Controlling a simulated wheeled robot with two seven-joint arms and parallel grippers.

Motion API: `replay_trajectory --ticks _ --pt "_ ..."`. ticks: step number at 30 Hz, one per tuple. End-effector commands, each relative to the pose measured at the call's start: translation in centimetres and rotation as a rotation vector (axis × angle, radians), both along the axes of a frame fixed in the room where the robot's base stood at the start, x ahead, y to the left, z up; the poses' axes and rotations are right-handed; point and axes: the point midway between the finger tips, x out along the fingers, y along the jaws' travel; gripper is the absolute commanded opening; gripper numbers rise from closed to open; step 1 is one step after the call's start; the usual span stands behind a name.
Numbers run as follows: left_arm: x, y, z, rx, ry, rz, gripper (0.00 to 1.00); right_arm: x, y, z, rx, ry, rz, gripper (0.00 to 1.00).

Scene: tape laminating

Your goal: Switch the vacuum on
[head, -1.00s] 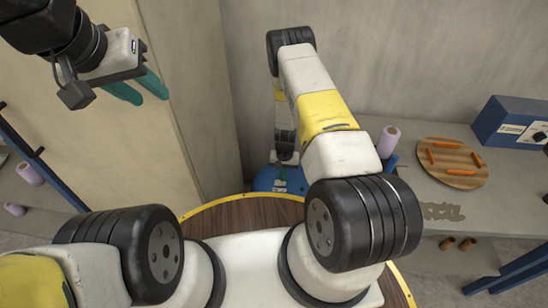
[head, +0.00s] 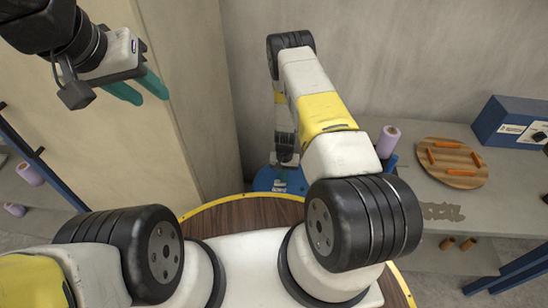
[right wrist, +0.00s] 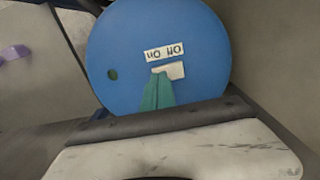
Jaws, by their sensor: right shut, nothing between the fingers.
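The vacuum (head: 266,178) looks like a blue round-topped body in the corner, mostly hidden behind my right arm and the round table. In the right wrist view its blue top (right wrist: 205,80) fills the middle, with a white label (right wrist: 165,52), a pale switch plate (right wrist: 177,70) below it and a dark round hole to the left. My right gripper (right wrist: 161,76) is shut and empty, its green fingertips overlapping the switch plate. I cannot tell whether they touch it. My left gripper (head: 138,87) is open and empty, high at the upper left, far from the vacuum.
A wooden-topped round table (head: 240,214) with a yellow rim lies below my arms. At right, a grey bench (head: 420,187) holds a lilac roll (head: 388,141), a round board (head: 440,178) with orange sticks and a blue box (head: 503,115). Walls stand close behind the vacuum.

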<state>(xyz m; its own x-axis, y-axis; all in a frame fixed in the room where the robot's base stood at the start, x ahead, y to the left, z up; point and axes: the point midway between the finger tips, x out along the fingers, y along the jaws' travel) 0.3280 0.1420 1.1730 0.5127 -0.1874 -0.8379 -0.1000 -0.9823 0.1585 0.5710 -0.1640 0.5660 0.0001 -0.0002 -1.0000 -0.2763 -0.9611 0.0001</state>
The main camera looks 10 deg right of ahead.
Motion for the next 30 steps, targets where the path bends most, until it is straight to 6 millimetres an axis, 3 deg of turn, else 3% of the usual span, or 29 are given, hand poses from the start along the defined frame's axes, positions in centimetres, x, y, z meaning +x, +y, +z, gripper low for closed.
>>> replay_trajectory --ticks 20,30 --pt "0.0 0.0 0.0 0.0 0.0 0.0 0.36 0.0 0.0 -0.9 0.0 0.001 0.0 0.0" --pt "0.0 0.0 0.0 0.0 0.0 0.0 0.36 0.0 0.0 1.6 0.0 -0.001 0.001 0.0"
